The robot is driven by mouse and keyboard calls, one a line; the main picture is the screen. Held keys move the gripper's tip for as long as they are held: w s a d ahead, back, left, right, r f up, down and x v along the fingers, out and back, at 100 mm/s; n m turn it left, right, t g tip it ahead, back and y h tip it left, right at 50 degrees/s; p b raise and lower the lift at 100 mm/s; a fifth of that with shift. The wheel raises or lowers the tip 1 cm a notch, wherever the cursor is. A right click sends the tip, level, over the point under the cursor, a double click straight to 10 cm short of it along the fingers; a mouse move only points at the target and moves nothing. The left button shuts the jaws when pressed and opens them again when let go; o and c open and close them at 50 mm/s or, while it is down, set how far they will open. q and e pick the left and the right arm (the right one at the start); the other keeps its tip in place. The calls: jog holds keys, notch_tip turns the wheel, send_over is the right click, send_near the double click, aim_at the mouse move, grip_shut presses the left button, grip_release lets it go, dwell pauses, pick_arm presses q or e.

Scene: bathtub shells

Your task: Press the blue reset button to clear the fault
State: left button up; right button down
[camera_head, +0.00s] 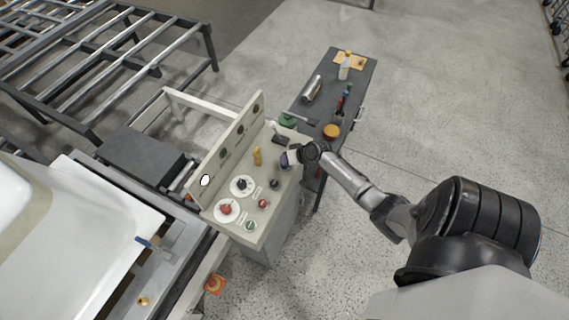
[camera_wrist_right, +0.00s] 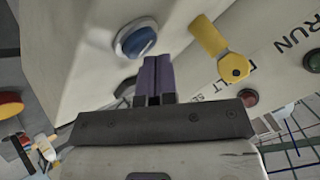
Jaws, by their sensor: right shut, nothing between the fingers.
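The blue button (camera_wrist_right: 136,40) sits in a pale round collar on the beige console face, in the right wrist view. In the head view I cannot make it out; my right gripper (camera_head: 287,159) is over that end of the console (camera_head: 238,232). The right gripper's purple-grey fingers (camera_wrist_right: 157,62) are shut and empty. In the wrist view their tips appear just below and right of the blue button; I cannot tell whether they touch the console. My left gripper is in neither view.
A yellow lever (camera_head: 257,156) stands near the gripper. A black knob (camera_head: 241,184), red knob (camera_head: 226,208), red button (camera_head: 263,203) and green button (camera_head: 250,225) share the console top. An upright lamp panel (camera_head: 232,143) backs it. A dark side table (camera_head: 348,95) holds tools.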

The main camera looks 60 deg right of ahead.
jog(key=shift+r+p, duration=0.3)
jog(key=shift+r, duration=0.2)
jog(key=shift+r+p, duration=0.85)
jog(key=shift+r, duration=0.1)
notch_tip(320, 180, up, 3)
jog(key=p, duration=0.3)
jog(key=shift+r, duration=0.1)
